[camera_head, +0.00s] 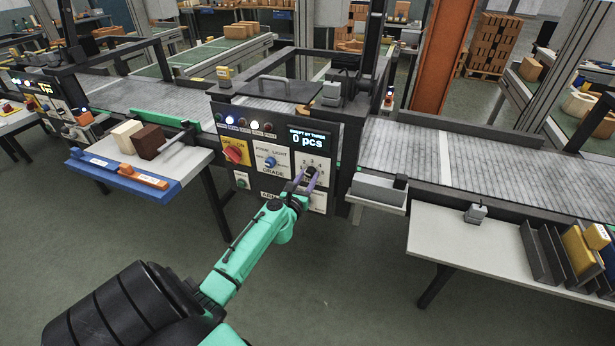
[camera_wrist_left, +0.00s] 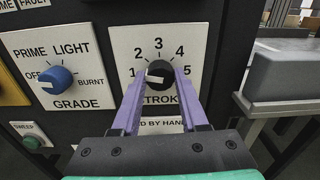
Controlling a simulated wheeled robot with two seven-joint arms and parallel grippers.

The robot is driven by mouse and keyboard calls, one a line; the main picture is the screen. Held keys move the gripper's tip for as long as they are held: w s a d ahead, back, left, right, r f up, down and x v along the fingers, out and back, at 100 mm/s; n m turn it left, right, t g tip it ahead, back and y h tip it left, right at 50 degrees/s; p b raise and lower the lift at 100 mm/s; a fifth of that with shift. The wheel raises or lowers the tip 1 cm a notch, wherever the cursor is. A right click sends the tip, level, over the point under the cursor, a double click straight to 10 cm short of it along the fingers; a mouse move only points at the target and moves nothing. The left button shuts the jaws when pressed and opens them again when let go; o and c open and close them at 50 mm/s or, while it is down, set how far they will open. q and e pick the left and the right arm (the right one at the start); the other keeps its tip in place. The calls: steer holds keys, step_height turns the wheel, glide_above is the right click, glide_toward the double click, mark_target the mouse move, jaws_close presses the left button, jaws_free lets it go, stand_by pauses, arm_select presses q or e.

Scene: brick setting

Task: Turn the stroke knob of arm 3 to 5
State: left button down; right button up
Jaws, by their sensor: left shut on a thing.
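The stroke knob (camera_wrist_left: 159,71) is black with a white pointer mark on its left side, directed towards the 1 on a printed scale of 1 to 5. It sits on a white plate (camera_wrist_left: 200,44) marked STROKE, partly hidden by my fingers. My left gripper (camera_wrist_left: 161,78) is shut on the knob, one purple finger on each side. In the head view my left gripper (camera_head: 309,176) reaches the lower right of the dark control panel (camera_head: 293,120). A label beginning "AR" is partly covered there. My right gripper is not in view.
Left of the stroke knob is a blue grade knob (camera_wrist_left: 56,80), with a green sweep button (camera_wrist_left: 33,142) below it. A red switch (camera_head: 234,154) and a display reading 0 pcs (camera_head: 308,139) are on the panel. A grey box (camera_head: 378,188) juts out at the right.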

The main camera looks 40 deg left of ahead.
arm_select(q)
steer(key=m, duration=0.3)
steer(key=shift+m+p, duration=0.3)
steer(key=shift+p, duration=0.05)
steer(key=m, duration=0.5)
steer(key=shift+d+f+p, duration=0.1)
steer(key=shift+p, duration=0.2)
steer(key=m, duration=1)
steer(key=shift+p, duration=0.4)
steer(key=m, duration=0.7)
steer(key=shift+m+p, duration=0.3)
steer(key=m, duration=0.4)
steer(key=shift+m, duration=1.6)
steer(key=shift+r, duration=0.2)
